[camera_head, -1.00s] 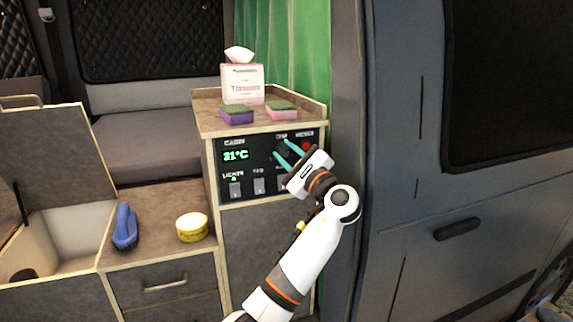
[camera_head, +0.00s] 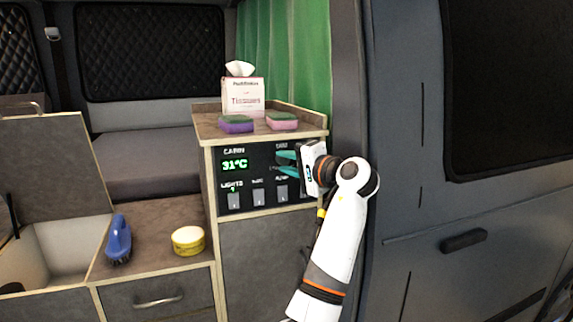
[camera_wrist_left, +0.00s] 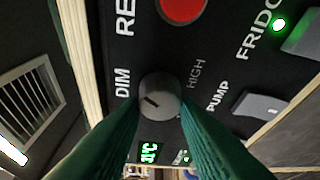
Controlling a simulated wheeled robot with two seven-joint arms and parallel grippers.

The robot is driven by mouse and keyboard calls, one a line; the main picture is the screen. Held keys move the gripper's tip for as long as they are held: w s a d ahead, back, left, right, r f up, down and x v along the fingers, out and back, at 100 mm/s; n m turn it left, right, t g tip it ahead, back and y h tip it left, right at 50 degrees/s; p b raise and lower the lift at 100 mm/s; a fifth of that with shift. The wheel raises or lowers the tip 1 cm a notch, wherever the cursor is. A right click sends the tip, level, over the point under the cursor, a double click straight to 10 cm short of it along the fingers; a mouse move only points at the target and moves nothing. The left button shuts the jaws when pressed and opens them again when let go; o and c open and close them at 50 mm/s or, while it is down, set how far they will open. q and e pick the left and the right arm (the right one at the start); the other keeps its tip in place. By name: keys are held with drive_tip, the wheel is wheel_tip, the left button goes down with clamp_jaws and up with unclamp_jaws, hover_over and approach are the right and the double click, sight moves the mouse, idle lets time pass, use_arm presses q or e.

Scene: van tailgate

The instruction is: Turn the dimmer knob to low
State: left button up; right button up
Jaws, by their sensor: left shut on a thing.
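The dimmer knob (camera_wrist_left: 160,92) is a grey round knob on the black control panel (camera_head: 232,181), with a dark pointer line on its face. The label DIM stands on its left and HIGH on its right in the wrist view; no LOW label shows. My left gripper (camera_head: 280,163) reaches the panel from the right with its teal fingers. In the wrist view the left gripper (camera_wrist_left: 165,108) is shut on the knob, one finger on each side. In the head view the fingers and hand hide the knob. My right gripper is not in view.
A red button (camera_wrist_left: 183,8) sits close to the knob. The pump switch (camera_wrist_left: 257,107) and a green-lit fridge switch (camera_wrist_left: 303,36) are nearby. A tissue box (camera_head: 243,97) and two sponges stand on the cabinet top. A blue brush (camera_head: 119,238) and yellow tin (camera_head: 188,240) lie lower left.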

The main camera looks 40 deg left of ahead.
use_arm(q)
drive_tip(key=n+t+h, duration=0.2)
drive_tip(key=n, duration=0.3)
drive_tip(key=n+t+h, duration=0.2)
drive_tip(key=n+t, duration=0.1)
drive_tip(key=n, duration=0.2)
drive_tip(key=r+n+t+h, duration=0.1)
drive_tip(key=n+t+h, duration=0.1)
drive_tip(key=n, duration=0.3)
drive_tip(key=shift+s+a+n+t, duration=0.1)
drive_tip(key=shift+s+n+t, duration=0.2)
drive_tip(key=shift+n, duration=0.1)
drive_tip(key=shift+n+t+b, duration=0.5)
drive_tip(key=shift+n+t, duration=0.2)
drive_tip(key=shift+n, duration=0.5)
drive_tip(key=shift+n+t, duration=0.7)
drive_tip(key=shift+n, duration=0.4)
drive_tip(key=o, duration=0.9)
drive_tip(key=shift+o, duration=0.4)
drive_tip(key=shift+f, duration=0.15)
